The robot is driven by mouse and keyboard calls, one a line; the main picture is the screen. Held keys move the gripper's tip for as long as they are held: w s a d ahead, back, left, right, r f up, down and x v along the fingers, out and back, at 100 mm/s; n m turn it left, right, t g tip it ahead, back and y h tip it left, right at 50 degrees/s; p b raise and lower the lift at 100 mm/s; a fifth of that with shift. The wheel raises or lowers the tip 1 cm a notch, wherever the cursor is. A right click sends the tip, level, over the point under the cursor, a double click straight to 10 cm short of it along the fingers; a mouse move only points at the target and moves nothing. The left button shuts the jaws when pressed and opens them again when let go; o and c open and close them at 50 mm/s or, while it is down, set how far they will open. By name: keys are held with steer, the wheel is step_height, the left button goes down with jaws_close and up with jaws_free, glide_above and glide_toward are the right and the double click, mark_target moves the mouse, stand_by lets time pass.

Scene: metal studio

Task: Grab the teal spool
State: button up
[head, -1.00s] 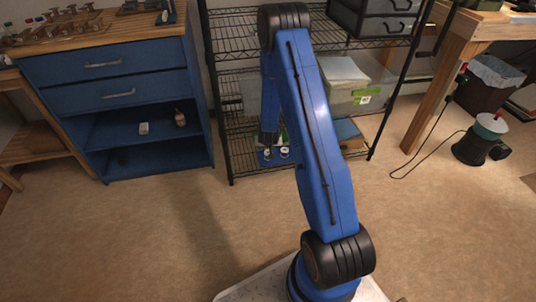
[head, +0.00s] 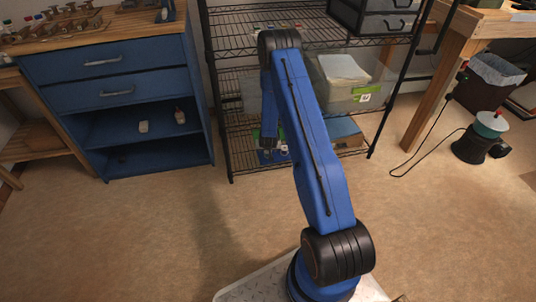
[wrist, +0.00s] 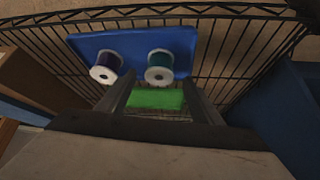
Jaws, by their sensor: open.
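The teal spool (wrist: 159,67), with a pale flange facing me, is on a blue tray (wrist: 115,43) in the wrist view. A dark purple spool (wrist: 106,68) is on the same tray to its left. My gripper (wrist: 157,82) is open, and its two fingers point toward the teal spool, which shows between and just beyond the tips. I cannot tell how close they are. In the head view the blue tray (head: 279,157) is on the low wire shelf, and my arm covers most of it and the spools.
A green thing (wrist: 156,98) shows between my fingers in the wrist view. The wire rack (head: 231,150) has a rim and posts around the low shelf, with another shelf above. A blue cabinet (head: 120,95) stands left. The floor in front is open.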

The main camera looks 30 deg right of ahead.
steer(key=x, duration=0.4)
steer(key=shift+d+f, duration=0.1)
steer(key=shift+f, duration=0.05)
steer(key=shift+c, duration=0.4)
steer(key=c, duration=1.1)
steer(key=shift+o, duration=0.2)
